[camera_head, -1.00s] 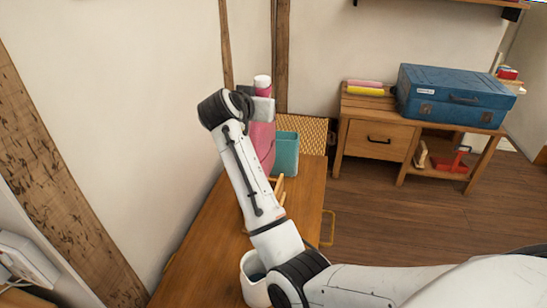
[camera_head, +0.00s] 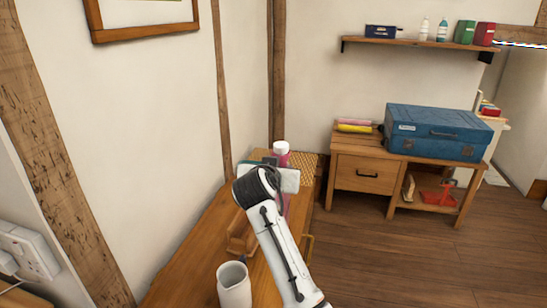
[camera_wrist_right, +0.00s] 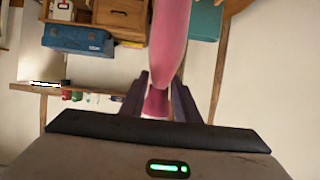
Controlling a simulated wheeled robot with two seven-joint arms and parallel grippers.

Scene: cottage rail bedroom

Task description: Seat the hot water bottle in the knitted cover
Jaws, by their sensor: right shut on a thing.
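A teal thing (camera_wrist_right: 205,20), likely the knitted cover, shows beside the bottle at the top of the wrist view. In the head view it is mostly hidden, so I cannot tell whether they touch. My left gripper is not in view.
A white jug (camera_head: 234,287) stands on the table's near part (camera_head: 187,270). A wooden object (camera_head: 240,236) lies beside my arm. A wall is close on the left. A cabinet (camera_head: 372,172) with a blue case (camera_head: 437,132) stands to the right, beyond open floor.

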